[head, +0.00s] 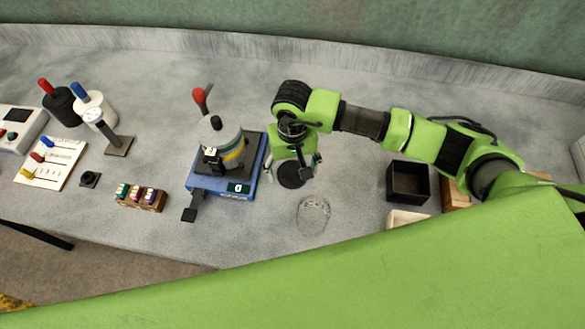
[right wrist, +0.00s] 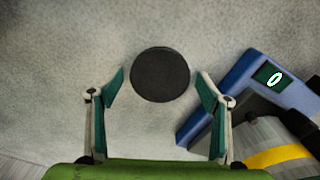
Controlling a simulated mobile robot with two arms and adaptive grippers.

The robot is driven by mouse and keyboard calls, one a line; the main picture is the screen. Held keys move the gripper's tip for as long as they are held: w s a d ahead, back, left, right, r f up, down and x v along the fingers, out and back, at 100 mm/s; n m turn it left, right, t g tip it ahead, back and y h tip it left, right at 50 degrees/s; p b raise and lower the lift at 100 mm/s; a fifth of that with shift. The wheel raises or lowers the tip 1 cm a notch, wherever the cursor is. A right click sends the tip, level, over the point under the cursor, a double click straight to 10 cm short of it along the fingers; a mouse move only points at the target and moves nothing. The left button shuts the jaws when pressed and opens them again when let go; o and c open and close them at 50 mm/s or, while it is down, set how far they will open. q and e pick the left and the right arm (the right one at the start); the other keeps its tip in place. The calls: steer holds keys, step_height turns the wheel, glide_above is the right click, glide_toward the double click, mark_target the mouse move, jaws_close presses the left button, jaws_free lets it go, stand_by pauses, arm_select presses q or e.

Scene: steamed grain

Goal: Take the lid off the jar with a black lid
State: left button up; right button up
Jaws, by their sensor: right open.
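The round black lid (head: 292,176) shows under my right gripper in the head view. In the right wrist view the black lid (right wrist: 160,74) is a dark disc seen from straight above, so any jar body under it is hidden. My right gripper (head: 293,164) points down over it. In the right wrist view the open fingers of my right gripper (right wrist: 161,80) stand on either side of the lid, with clear gaps and no visible contact. My left gripper is not in view.
A clear glass vessel (head: 313,215) stands just in front of the lid. A blue scale (head: 222,186) bearing a grey device with a yellow band is close on the left. A black open box (head: 408,182) and a white box (head: 407,219) are to the right.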

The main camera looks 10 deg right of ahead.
mark_target(292, 173)
steer(key=shift+r, duration=0.1)
steer(key=shift+r+p, duration=0.2)
steer(key=shift+p, duration=0.2)
step_height(292, 173, up, 12)
steer(key=b, duration=0.4)
steer(key=shift+f+b, duration=0.15)
steer(key=shift+b, duration=0.25)
